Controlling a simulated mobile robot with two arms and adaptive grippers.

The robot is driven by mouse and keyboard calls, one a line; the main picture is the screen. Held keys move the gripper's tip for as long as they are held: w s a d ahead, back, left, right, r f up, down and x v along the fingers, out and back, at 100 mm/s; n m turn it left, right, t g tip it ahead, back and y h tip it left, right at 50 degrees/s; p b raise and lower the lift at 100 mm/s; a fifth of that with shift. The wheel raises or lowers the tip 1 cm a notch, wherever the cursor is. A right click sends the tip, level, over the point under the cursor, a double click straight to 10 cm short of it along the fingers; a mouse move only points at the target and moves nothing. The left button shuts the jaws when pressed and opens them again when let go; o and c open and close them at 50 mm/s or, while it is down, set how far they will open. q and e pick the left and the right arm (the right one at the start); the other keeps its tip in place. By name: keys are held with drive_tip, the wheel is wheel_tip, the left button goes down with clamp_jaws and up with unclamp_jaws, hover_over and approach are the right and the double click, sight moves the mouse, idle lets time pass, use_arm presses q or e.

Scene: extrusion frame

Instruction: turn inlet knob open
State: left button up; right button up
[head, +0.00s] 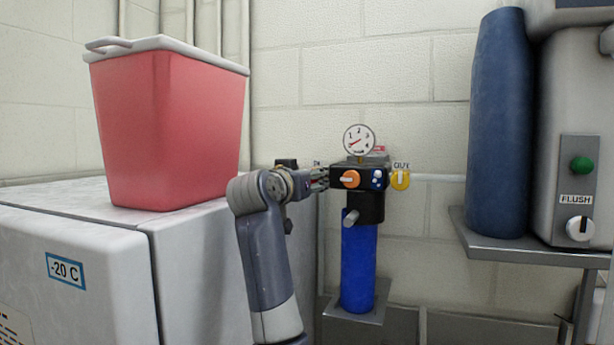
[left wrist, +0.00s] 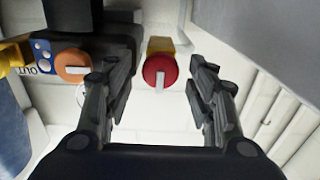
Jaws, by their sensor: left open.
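The red inlet knob (left wrist: 153,70) with a white pointer bar is in the middle of the left wrist view, on a yellow fitting (left wrist: 160,45). The bar points down in that picture. My left gripper (left wrist: 163,82) is open, one finger on each side of the knob, with visible gaps to it. In the head view my left gripper (head: 318,180) is at the left side of the black filter head (head: 372,170), below a partly hidden label, and hides the knob. My right gripper is in neither view.
A blue filter bowl (head: 358,265) hangs below. A white freezer (head: 90,240) with a red bin (head: 165,130) stands left.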

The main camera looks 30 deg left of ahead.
use_arm(q)
drive_tip(key=c, duration=1)
drive_tip(key=shift+n, duration=0.4)
drive_tip(key=n+b, duration=0.1)
drive_tip(key=n, duration=0.7)
drive_tip(key=shift+s+a, duration=0.1)
drive_tip(key=shift+a, duration=0.05)
drive_tip(key=n, duration=0.4)
drive_tip(key=shift+n, duration=2.6)
drive_tip(key=shift+f, duration=0.1)
drive_tip(key=o, duration=1)
drive_tip(key=shift+a, duration=0.15)
